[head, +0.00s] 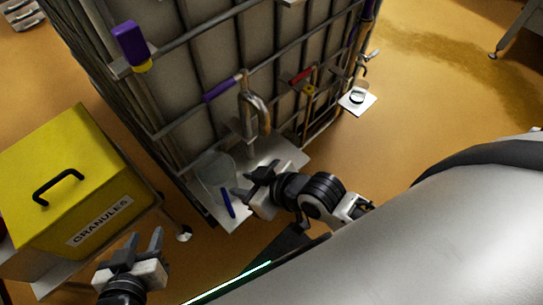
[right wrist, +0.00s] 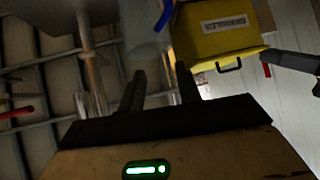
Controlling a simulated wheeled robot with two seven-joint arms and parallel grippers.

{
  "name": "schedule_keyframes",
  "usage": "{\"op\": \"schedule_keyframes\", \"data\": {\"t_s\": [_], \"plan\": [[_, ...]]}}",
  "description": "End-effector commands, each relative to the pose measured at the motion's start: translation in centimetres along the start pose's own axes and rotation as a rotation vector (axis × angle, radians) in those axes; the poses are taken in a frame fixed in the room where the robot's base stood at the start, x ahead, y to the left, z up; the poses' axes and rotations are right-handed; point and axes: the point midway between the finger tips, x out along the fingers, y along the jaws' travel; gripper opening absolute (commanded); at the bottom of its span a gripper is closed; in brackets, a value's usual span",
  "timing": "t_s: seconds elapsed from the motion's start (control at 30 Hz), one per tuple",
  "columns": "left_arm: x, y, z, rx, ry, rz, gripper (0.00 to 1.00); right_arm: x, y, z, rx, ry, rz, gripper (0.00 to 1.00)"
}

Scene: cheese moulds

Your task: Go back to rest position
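My left gripper (head: 146,245) is in the lower left of the head view, in front of the yellow box. Its two fingers point up and stand apart, with nothing between them. My right gripper (head: 245,180) is beside a pale shelf at the foot of the caged tank. In the right wrist view the fingers of this right gripper (right wrist: 161,88) are spread and empty. A clear container (head: 215,168) stands on the pale shelf (head: 285,158). A blue stick-like thing (head: 228,203) is next to it, close to the right gripper's fingers; whether they touch cannot be told.
The caged tank (head: 205,107) has metal bars, purple handles and a metal tap (head: 247,115). A yellow box labelled GRANULES (head: 60,175) stands at left. A small white plate (head: 366,104) with a cup juts out at the tank's right. The orange floor at right is open.

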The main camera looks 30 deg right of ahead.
Motion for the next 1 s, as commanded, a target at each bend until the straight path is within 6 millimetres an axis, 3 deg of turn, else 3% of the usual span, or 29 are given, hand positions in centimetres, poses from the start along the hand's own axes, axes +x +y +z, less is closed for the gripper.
{"op": "schedule_keyframes", "data": {"t_s": [0.1,0.27,1.0], "plan": [[0.0,0.0,0.0,0.000,-0.001,0.000,0.36,-2.3,1.8,1.7,0.134,0.063,0.134,0.34],[0.0,0.0,0.1,0.000,-0.002,0.000,0.36,-3.9,3.1,2.5,0.186,0.101,0.212,0.34],[-0.1,0.0,0.1,0.000,-0.003,0.000,0.36,-3.9,3.1,2.5,0.185,0.103,0.213,0.34]]}}
